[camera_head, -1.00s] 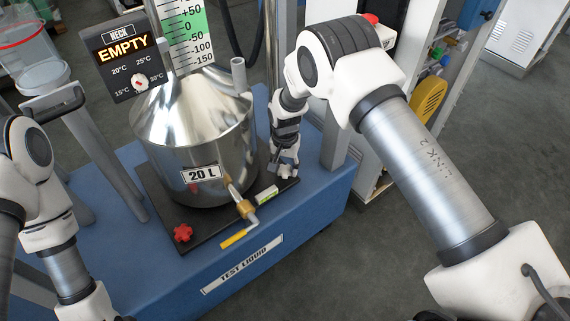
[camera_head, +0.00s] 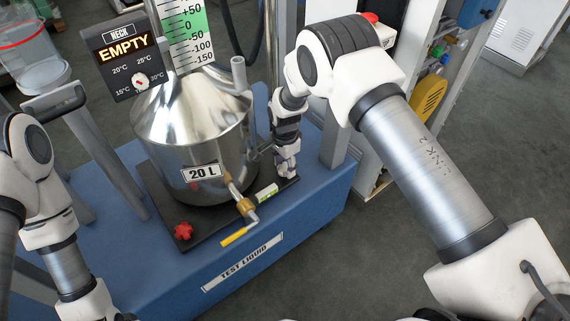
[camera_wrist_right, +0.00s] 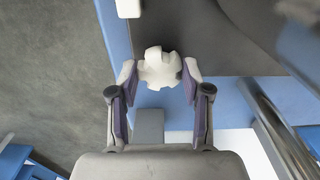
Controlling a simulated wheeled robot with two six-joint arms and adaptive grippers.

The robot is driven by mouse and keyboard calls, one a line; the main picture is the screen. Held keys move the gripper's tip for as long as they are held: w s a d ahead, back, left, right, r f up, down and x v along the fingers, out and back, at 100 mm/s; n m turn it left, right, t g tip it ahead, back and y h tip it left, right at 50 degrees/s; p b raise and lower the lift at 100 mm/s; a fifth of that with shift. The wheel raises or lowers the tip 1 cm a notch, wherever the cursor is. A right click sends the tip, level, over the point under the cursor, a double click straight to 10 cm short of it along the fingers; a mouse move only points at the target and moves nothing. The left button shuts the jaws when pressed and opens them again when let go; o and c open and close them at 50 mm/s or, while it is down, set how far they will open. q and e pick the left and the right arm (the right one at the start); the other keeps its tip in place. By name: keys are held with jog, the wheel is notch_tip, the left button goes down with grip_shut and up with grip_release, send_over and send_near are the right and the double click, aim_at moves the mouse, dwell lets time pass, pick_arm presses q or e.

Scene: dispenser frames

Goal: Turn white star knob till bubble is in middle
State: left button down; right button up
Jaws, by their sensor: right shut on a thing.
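The white star knob (camera_wrist_right: 158,66) sits between the fingers of my right gripper (camera_wrist_right: 160,74) in the right wrist view, with both fingertips against its sides. In the head view my right gripper (camera_head: 286,170) is low at the right corner of the dark base plate, and its fingers hide most of the knob. The bubble level (camera_head: 267,192), a small white block with a yellow-green window, lies on the plate left of the gripper. Its bubble is too small to make out. My left arm shows at the left, but its gripper is out of view.
A steel 20 L vessel (camera_head: 195,140) stands on the dark plate (camera_head: 205,232), close left of my right gripper. A red star knob (camera_head: 183,231) is at the plate's front corner. A tap with a yellow handle (camera_head: 236,236) sticks out in front. The blue bench (camera_head: 160,262) has clear front space.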

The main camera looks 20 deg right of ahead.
aim_at(284, 168)
jog(key=shift+s+f, duration=0.15)
jog(key=o, duration=1.2)
jog(key=shift+c, duration=0.2)
jog(key=shift+r, duration=0.4)
notch_tip(284, 168, up, 11)
jog(key=shift+r, duration=0.15)
jog(key=shift+a, duration=0.1)
